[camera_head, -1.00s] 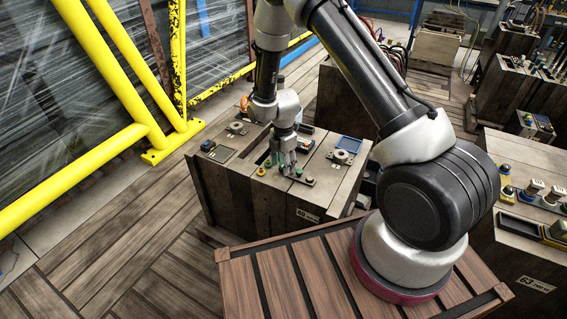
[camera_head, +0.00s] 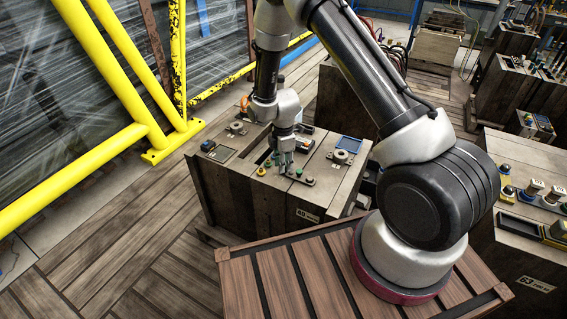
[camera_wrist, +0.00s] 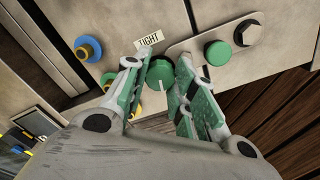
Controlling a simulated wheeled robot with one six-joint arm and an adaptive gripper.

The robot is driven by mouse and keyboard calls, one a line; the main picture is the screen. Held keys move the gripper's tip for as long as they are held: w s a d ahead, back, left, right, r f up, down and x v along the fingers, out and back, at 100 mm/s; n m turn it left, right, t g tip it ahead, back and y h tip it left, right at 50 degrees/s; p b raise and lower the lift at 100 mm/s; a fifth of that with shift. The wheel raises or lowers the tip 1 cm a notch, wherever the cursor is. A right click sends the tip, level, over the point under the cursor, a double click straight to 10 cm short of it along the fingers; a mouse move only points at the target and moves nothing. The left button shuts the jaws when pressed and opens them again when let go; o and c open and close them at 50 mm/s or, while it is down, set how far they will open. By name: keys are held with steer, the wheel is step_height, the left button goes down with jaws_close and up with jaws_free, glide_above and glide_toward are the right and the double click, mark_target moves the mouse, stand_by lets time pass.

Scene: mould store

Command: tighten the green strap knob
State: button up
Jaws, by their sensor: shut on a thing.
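A dark green round knob (camera_wrist: 160,73) with a pale line on its face sits between the fingertips of my gripper (camera_wrist: 158,65) in the wrist view. My fingers, with green pads, are shut on its sides. A white label (camera_wrist: 149,40) beside it reads "LIGHT" or "TIGHT"; I cannot tell which. The knob is at the end of a metal strap plate (camera_wrist: 190,47), which also carries a second, brighter green knob (camera_wrist: 217,54). In the head view my gripper (camera_head: 286,170) points down at the top of the crate, and its fingers hide the held knob.
A hex bolt (camera_wrist: 248,32) is at the plate's far end. The wooden crate (camera_head: 250,195) is close to a yellow rail (camera_head: 80,172).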

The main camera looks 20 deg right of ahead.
steer(key=m, duration=0.4)
steer(key=shift+m, duration=0.4)
steer(key=m, duration=0.3)
steer(key=shift+m, duration=0.3)
steer(key=m, duration=1.2)
steer(key=shift+m, duration=0.3)
steer(key=m, duration=0.4)
steer(key=shift+m, duration=0.3)
steer(key=m, duration=0.3)
steer(key=shift+m, duration=2.3)
